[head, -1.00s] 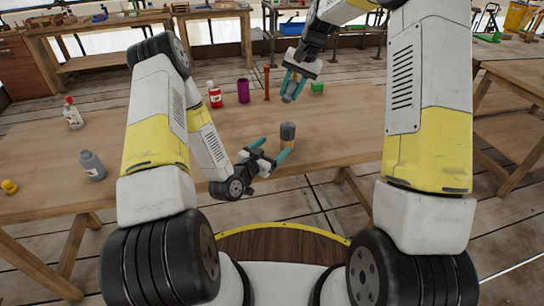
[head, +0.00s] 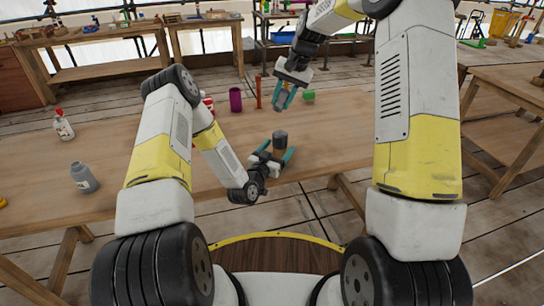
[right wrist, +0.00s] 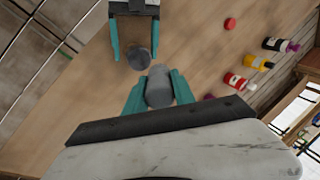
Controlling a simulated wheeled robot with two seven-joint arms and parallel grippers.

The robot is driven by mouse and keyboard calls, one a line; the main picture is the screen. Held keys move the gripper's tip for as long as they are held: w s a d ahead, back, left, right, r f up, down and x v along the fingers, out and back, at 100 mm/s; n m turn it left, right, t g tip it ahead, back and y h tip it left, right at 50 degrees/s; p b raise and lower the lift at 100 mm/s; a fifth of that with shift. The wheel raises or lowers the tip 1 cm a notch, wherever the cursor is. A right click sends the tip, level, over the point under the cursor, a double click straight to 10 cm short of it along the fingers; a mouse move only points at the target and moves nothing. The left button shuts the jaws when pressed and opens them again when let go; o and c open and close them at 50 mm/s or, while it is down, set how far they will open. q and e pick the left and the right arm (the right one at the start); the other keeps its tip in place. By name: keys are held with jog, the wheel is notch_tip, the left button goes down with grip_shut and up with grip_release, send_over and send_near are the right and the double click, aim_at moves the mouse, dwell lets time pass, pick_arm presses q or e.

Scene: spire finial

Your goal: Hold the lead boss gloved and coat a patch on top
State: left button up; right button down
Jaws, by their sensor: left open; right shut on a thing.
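A short cylinder with a dark grey top and tan lower part (head: 280,138), probably the lead boss, stands upright on the wooden bench (head: 130,135) near its front edge. My left gripper (head: 281,147) is open, with its teal fingers on either side of the cylinder. In the right wrist view the left gripper (right wrist: 136,42) also straddles its round grey top (right wrist: 138,58). My right gripper (head: 283,100) is above the bench, shut on a grey rounded cylinder (right wrist: 159,88). I cannot tell what this held thing is. No coated patch is visible on the grey top.
A white bottle (head: 62,126) and a grey bottle (head: 84,178) are at the left. Several bottles, one yellow (right wrist: 258,62), show in the right wrist view.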

pick_arm(q)
jog(key=shift+x, duration=0.95)
jog(key=c, duration=1.6)
jog(key=shift+o, duration=0.2)
